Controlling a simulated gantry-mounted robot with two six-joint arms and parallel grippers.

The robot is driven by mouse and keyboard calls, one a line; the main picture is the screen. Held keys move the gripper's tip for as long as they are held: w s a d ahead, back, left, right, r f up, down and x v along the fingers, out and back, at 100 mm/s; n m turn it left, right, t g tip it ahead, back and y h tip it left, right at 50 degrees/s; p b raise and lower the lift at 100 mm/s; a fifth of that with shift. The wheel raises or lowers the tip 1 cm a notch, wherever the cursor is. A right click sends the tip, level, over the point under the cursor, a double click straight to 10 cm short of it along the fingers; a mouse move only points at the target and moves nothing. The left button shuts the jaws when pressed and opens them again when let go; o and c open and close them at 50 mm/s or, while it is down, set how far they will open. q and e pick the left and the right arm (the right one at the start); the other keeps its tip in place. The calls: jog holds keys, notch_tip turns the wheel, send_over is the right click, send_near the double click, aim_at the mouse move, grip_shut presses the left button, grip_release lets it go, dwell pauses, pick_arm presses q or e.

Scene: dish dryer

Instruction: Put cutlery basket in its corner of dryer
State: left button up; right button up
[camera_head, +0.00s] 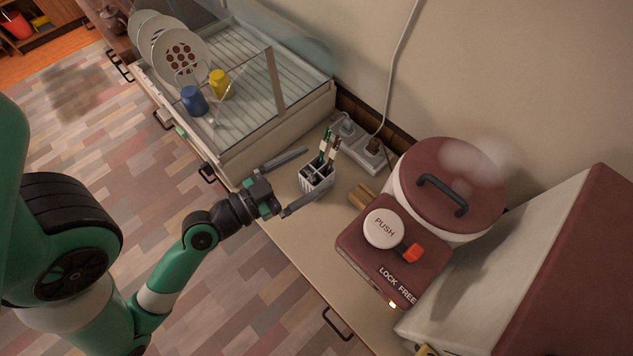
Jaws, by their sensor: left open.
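The cutlery basket (316,179) is a small light grey holder with several handles, green and dark red, standing up out of it. It stands on the counter to the right of the dryer. The dish dryer (290,118) is a pale tray with ribs and clear walls, holding plates and cups. My left gripper (296,179) is open, with its two grey fingers spread on either side of the basket's near side. I cannot tell whether a finger touches the basket. My right gripper does not show.
White plates (181,57), a blue cup (194,100) and a yellow cup (219,84) are in the dryer. A power strip (357,143) lies behind the basket. A dark red rice cooker (449,187) stands to the right. The counter (285,232) in front is clear.

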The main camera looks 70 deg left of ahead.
aim_at(306, 181)
pick_arm(q)
jog(key=s+f+n+g+y+b, duration=0.1)
jog(key=s+f+n+g+y, duration=0.2)
jog(key=s+f, duration=0.6)
jog(key=shift+g+h, duration=0.4)
jog(key=shift+h, duration=0.3)
jog(key=x, duration=0.7)
jog(key=shift+w+p, duration=0.1)
jog(key=shift+p, duration=0.3)
jog(key=shift+w+a+f, duration=0.15)
jog(key=shift+w, duration=0.2)
jog(key=x, duration=0.5)
jog(key=shift+s+a+b, duration=0.1)
jog(key=shift+a+b, duration=0.1)
jog(key=shift+b, duration=0.2)
grip_shut()
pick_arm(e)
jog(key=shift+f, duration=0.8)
pick_arm(q)
jog(key=shift+r, duration=0.35)
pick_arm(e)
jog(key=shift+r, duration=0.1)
